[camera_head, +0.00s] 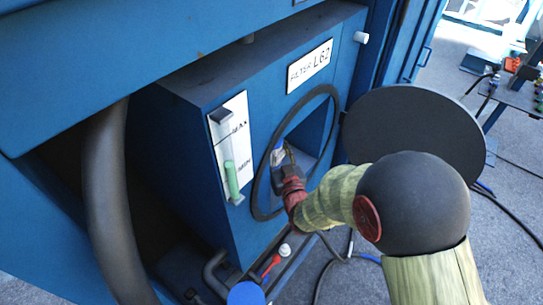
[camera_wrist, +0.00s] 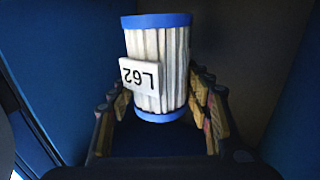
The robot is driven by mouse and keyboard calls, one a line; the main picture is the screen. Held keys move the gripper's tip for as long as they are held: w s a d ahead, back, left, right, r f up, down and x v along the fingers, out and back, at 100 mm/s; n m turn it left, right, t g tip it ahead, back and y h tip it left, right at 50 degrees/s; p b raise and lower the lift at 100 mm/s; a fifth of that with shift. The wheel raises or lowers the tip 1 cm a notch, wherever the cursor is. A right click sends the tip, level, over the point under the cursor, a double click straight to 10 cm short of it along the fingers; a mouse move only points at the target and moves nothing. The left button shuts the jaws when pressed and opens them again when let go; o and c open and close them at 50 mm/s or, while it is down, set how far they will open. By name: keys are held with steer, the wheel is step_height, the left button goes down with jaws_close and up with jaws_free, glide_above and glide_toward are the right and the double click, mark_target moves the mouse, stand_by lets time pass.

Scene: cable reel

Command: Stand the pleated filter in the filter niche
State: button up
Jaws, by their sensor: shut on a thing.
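The pleated filter (camera_wrist: 172,60) is a white ribbed cylinder with blue end caps and a label reading L62, which appears upside down in the wrist view. My gripper (camera_wrist: 163,105) has a finger on each side of it and is shut on it. In the head view, my gripper (camera_head: 284,165) reaches through the round opening of the filter niche (camera_head: 310,127), and a small part of the filter (camera_head: 277,153) shows at its tip. Blue walls surround the filter in the wrist view. Whether its base touches the niche floor cannot be told.
A dark round cover (camera_head: 415,130) stands open right of the niche, close to my arm. A black ring (camera_head: 257,190) rims the opening. A MAX/MIN gauge (camera_head: 230,147) is to the left, a FILTER L62 plate (camera_head: 309,66) above. A red-handled valve (camera_head: 271,266) and pipes lie below.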

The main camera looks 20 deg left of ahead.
mark_target(275, 162)
step_height(275, 162, down, 3)
steer(key=shift+f+b, duration=0.15)
steer(key=shift+b, duration=0.4)
steer(key=shift+w+a+f, duration=0.1)
steer(key=shift+a+f, duration=0.05)
steer(key=shift+f, duration=0.15)
steer(key=shift+r, duration=0.15)
steer(key=shift+b, duration=0.3)
steer(key=o, duration=1.5)
steer(key=shift+f, duration=0.2)
steer(key=shift+c, duration=0.2)
steer(key=shift+r, duration=0.15)
steer(key=shift+s+d+p, duration=0.25)
steer(key=shift+s+p, duration=0.05)
steer(key=shift+s, duration=0.05)
steer(key=p+v, duration=0.1)
steer(key=v, duration=0.5)
steer(key=shift+s+d, duration=0.2)
steer(key=shift+s, duration=0.1)
